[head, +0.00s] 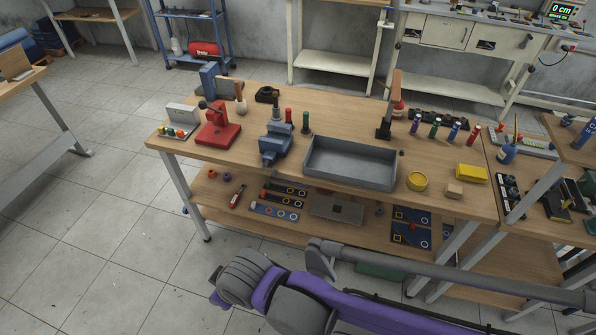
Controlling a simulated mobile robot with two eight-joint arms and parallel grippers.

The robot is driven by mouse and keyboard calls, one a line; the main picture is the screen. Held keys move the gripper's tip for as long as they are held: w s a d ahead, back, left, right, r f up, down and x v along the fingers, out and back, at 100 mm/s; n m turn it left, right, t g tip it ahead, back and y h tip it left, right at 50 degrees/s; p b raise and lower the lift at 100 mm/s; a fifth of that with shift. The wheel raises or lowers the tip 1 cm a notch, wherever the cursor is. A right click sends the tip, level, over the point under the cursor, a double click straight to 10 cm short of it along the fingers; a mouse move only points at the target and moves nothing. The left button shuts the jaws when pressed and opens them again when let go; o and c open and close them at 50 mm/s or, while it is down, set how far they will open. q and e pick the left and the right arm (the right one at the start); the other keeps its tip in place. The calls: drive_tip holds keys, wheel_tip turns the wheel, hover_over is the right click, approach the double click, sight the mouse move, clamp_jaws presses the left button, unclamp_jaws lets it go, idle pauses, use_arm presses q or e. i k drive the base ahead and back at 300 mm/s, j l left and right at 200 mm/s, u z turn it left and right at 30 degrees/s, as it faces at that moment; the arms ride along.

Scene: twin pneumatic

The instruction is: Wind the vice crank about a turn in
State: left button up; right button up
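A blue bench vice (275,137) stands on the wooden workbench, at the bench's front edge left of the middle. Its front end points toward me and overhangs the edge. A small dark part, which looks like the crank (268,161), shows at the low front of the vice. It is too small to tell its angle or how far the jaws stand apart. Neither of my grippers shows. A purple and grey arm of mine crosses the lower right of the head view, well in front of the bench, and touches nothing on it.
On the workbench (350,104), a red press (217,130) stands left of the vice and a grey tray (350,176) right of it. Red and green bottles stand behind the vice. A lower shelf (225,217) holds flat tool boards. The floor (90,240) at left is clear.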

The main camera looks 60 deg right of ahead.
sight(264, 166)
drive_tip(key=z, duration=1.9)
drive_tip(key=i+j+u, duration=0.1)
drive_tip(key=u, duration=0.35)
drive_tip(key=i+l, duration=0.05)
drive_tip(key=i, duration=0.05)
